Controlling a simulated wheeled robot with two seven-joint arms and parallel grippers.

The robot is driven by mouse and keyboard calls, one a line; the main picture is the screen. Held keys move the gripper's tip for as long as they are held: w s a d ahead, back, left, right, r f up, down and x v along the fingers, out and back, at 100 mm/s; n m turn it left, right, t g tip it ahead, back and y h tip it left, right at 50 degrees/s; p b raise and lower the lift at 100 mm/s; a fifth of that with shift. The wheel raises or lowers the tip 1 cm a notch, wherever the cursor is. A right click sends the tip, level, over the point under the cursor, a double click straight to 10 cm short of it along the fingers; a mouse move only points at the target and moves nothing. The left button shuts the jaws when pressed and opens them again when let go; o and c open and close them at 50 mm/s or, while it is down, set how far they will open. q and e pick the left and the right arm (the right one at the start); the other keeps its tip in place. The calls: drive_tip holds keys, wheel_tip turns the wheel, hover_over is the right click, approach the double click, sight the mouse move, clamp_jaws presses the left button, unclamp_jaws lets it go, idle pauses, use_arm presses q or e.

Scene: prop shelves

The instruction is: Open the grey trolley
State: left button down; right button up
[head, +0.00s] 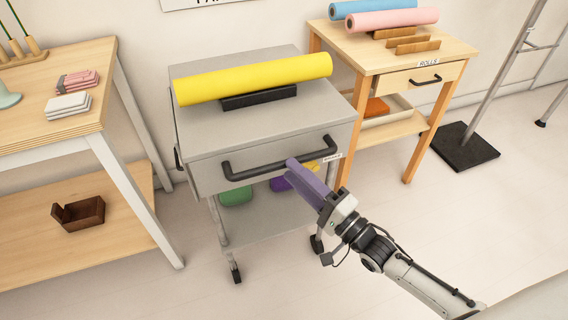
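The grey trolley (190,141) stands on casters in the middle of the head view. Its drawer front (208,181) looks flush with the body, so the drawer appears closed. A dark bar handle (250,172) runs across the drawer front, with a small label at its right end. My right gripper (289,169) reaches in from the lower right, its purple fingers a little apart. The fingertips overlap the right part of the handle in the picture; I cannot tell whether they touch it. My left gripper is not in view.
A yellow roll (253,78) rests in a black holder (258,97) on the trolley. Green and purple items lie on its lower shelf. A wooden table (92,121) stands left; a wooden rolls stand (372,57) stands close on the right.

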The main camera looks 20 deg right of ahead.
sight(261, 171)
drive_tip(key=shift+x, duration=2.15)
drive_tip(key=shift+f, duration=0.1)
clamp_jaws()
